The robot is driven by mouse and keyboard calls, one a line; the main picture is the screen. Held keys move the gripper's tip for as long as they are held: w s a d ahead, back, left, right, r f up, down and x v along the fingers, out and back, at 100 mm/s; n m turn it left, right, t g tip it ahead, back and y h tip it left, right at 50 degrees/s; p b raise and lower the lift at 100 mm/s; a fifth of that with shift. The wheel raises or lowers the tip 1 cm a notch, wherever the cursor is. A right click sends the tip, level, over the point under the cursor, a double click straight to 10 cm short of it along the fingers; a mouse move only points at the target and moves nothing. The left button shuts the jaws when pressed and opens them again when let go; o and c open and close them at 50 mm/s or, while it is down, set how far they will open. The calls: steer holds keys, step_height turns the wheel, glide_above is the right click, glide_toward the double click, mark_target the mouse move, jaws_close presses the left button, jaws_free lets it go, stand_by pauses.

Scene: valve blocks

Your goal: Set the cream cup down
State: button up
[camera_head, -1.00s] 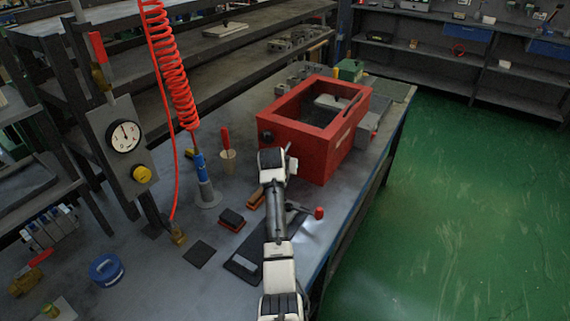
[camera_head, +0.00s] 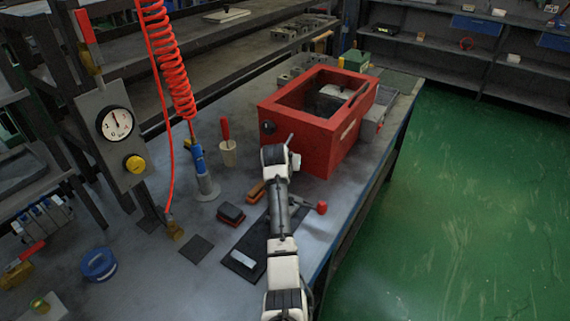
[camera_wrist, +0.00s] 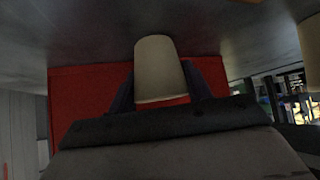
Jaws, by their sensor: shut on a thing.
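The cream cup (camera_wrist: 160,70) shows in the wrist view between the two dark fingers of my gripper (camera_wrist: 165,90). My gripper is shut on it. The cup's narrower end points to the top of the picture, toward the grey bench top (camera_wrist: 90,35). I cannot tell whether that end touches the bench. In the head view my arm covers the fingers and the held cup cannot be made out clearly; the arm's end is beside the near side of the red box (camera_head: 325,140).
A dark block (camera_head: 231,214), an orange-brown block (camera_head: 257,191) and a red-knobbed lever (camera_head: 320,207) are near my arm.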

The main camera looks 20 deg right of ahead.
steer(key=o, duration=0.8)
steer(key=shift+f, duration=0.1)
steer(key=shift+c, duration=0.2)
steer(key=shift+s+a+r+p, duration=0.1)
steer(key=shift+r+p, duration=0.35)
steer(key=p+v, duration=0.2)
steer(key=v, duration=0.9)
steer(key=shift+s+p, duration=0.2)
steer(key=shift+p, duration=0.15)
steer(key=shift+a, duration=0.1)
